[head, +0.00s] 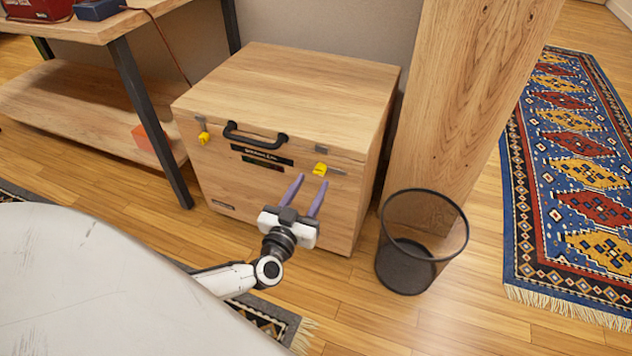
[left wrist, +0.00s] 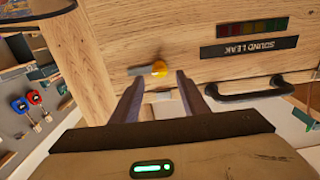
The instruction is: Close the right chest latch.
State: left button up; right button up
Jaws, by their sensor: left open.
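The wooden chest (head: 275,80) stands on the floor with its lid down. The right latch (head: 320,169) has a yellow tab and a grey metal arm lying sideways to the right, below a metal catch (head: 321,149) on the lid edge. The left latch (head: 204,137) has its yellow tab below its catch. My left gripper (head: 312,179) is open and empty, its purple fingers pointing at the front just below the right latch. In the left wrist view the yellow tab (left wrist: 159,69) shows between the fingertips (left wrist: 158,76); contact is unclear. My right gripper is out of view.
A black handle (head: 256,136) sits on the chest front between the latches. A mesh bin (head: 407,265) stands close right of the chest, by a wooden post (head: 450,100). A wooden shelf table (head: 70,95) is at left. A patterned rug (head: 570,150) lies far right.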

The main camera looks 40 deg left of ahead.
aim_at(317, 174)
pick_arm(q)
jog(key=b+x, duration=0.1)
jog(key=x, duration=0.1)
jog(key=shift+w+a+f, duration=0.1)
jog(key=shift+w, duration=0.3)
jog(key=shift+w+a, duration=0.15)
jog(key=shift+w, duration=0.5)
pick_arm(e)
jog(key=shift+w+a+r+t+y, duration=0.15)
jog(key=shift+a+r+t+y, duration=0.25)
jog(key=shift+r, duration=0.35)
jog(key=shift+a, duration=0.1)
pick_arm(q)
grip_shut()
jog(key=c, duration=1)
grip_release()
